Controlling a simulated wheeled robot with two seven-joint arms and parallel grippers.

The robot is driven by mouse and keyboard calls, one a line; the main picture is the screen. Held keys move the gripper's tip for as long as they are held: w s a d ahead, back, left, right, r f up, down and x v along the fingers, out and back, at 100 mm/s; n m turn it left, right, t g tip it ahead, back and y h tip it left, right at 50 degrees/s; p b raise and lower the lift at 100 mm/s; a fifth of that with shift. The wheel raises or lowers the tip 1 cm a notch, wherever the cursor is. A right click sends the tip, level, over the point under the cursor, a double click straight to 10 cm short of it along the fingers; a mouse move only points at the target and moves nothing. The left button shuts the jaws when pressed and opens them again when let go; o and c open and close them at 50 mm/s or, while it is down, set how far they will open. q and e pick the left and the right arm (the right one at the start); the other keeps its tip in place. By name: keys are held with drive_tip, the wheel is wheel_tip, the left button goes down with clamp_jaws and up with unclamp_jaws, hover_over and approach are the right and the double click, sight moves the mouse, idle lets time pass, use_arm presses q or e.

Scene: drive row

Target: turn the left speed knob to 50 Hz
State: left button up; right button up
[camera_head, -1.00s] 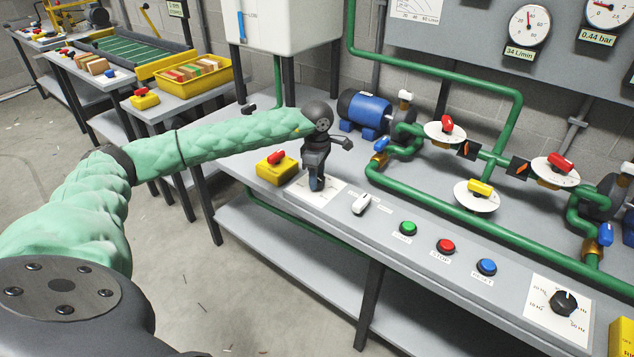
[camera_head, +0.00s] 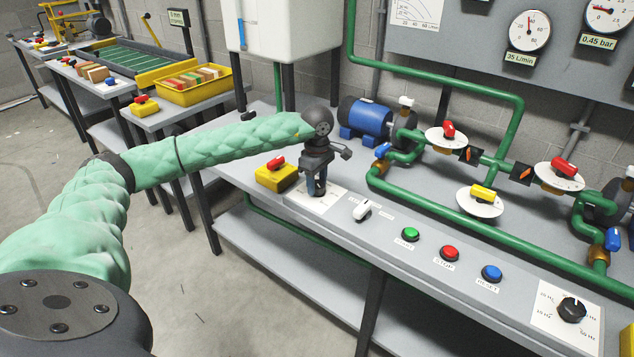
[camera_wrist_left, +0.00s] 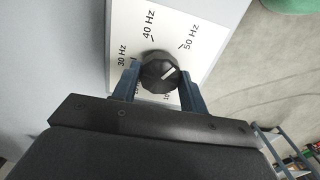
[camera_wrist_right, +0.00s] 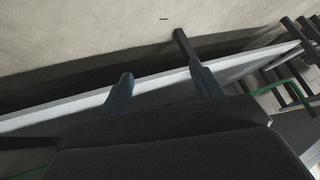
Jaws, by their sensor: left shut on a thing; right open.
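The left speed knob (camera_wrist_left: 159,72) is black and round with a white pointer line, on a white dial plate (camera_wrist_left: 205,15) marked in Hz. In the left wrist view its line points up and right, roughly toward the 50 Hz mark. My left gripper (camera_head: 317,190) is shut on the knob, one finger on each side, as the left wrist view (camera_wrist_left: 160,85) shows. In the head view the gripper hides the knob; part of its plate shows. My right gripper (camera_wrist_right: 160,74) is open and empty, away from the dial, in the right wrist view.
Beside the left dial are a yellow box with a red top (camera_head: 277,175) and a white switch (camera_head: 362,210). Green (camera_head: 411,233), red (camera_head: 449,252) and blue (camera_head: 491,273) buttons line the front edge. Another knob (camera_head: 572,309) is at the right. Green pipes stand behind.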

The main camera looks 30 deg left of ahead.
sight(317, 183)
use_arm(q)
drive_tip(key=o, duration=1)
drive_tip(key=shift+w+r, duration=0.1)
drive_tip(key=shift+r, duration=0.45)
wheel_tip(317, 183, up, 7)
drive_tip(key=shift+f+b, duration=0.15)
drive_tip(key=shift+b, duration=0.2)
use_arm(e)
drive_tip(key=f, duration=0.3)
drive_tip(key=shift+s, duration=0.25)
drive_tip(key=shift+w+r, duration=0.15)
drive_tip(key=shift+r, duration=0.15)
drive_tip(key=shift+d+f, duration=0.1)
